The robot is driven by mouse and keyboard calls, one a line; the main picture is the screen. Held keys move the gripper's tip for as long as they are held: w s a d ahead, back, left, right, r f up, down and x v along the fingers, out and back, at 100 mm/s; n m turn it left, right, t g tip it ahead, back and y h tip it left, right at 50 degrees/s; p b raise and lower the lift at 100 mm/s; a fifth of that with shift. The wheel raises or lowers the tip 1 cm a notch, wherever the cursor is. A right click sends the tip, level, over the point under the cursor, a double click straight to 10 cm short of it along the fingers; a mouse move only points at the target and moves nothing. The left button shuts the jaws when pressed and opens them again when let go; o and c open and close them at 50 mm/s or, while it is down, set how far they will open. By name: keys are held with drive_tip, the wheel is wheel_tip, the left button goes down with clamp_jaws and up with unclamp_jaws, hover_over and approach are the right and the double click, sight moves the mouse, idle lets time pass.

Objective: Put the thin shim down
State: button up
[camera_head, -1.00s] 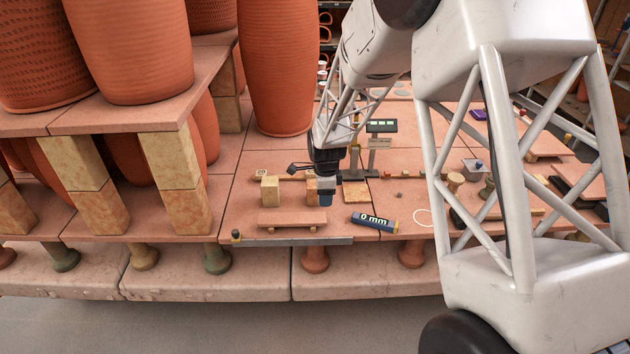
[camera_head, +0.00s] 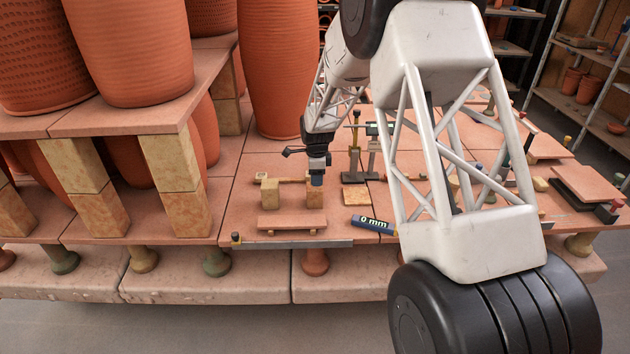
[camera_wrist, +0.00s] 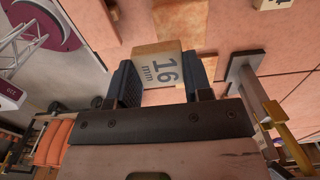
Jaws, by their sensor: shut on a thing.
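My gripper (camera_wrist: 163,75) is shut on a pale tan block marked "16 mm" (camera_wrist: 160,68), the shim in my grasp, in the wrist view. Its dark fingers lie on either side of the block. In the head view my gripper (camera_head: 317,181) points down just above a tan post (camera_head: 314,196); the held shim is hard to make out there. I cannot tell whether shim and post touch. A second tan post (camera_head: 269,192) stands apart to the left.
A small low board (camera_head: 292,221) sits in front of the posts. A flat tan block (camera_head: 356,196) lies to the right. A dark tube marked "0 mm" (camera_head: 373,224) lies near the front edge. Tall clay pots (camera_head: 279,65) stand behind and left.

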drive_tip(key=shift+w+a+f, duration=0.1)
drive_tip(key=shift+w+a, duration=0.1)
drive_tip(key=shift+w, duration=1.15)
drive_tip(key=shift+f, duration=1.8)
drive_tip(key=shift+f, duration=0.15)
drive_tip(key=o, duration=0.9)
wheel_tip(320, 180, up, 12)
drive_tip(key=shift+r, duration=0.15)
